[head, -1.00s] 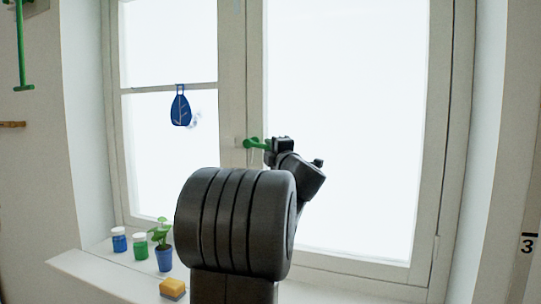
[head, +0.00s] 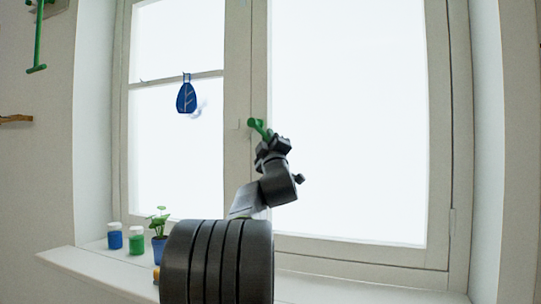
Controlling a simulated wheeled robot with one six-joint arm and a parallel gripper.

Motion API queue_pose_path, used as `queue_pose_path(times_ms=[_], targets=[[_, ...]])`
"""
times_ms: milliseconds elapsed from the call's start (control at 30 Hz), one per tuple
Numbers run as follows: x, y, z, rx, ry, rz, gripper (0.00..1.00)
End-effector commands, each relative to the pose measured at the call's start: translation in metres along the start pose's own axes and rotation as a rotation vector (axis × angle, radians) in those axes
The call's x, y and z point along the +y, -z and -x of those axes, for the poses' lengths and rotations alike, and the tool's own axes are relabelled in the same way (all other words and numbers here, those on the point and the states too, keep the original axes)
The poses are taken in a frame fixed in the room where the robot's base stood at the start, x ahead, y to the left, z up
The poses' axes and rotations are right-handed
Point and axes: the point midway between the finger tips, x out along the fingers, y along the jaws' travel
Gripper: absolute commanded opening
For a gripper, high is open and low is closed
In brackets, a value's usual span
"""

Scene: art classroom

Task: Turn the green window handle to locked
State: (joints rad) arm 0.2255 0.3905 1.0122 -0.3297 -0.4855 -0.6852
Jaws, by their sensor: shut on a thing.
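The green window handle (head: 256,124) is on the white window frame's middle post in the head view. It slants down to the right from its pivot at the upper left. My gripper (head: 266,138) is shut on the lower right end of the handle, and the black jaws hide that end. The lit window panes stand on both sides of the post.
Blue (head: 115,236) and green (head: 137,240) paint jars and a potted plant (head: 159,228) stand on the sill at the left.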

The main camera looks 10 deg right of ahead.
Motion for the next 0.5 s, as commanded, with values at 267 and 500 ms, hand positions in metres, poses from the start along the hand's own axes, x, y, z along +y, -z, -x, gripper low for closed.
queue_pose_path(times_ms=[267, 500], targets=[[-0.016, -0.002, 0.005, -0.035, -0.127, -0.131, 0.0], [-0.022, 0.003, 0.002, -0.07, -0.245, -0.248, 0.0]])
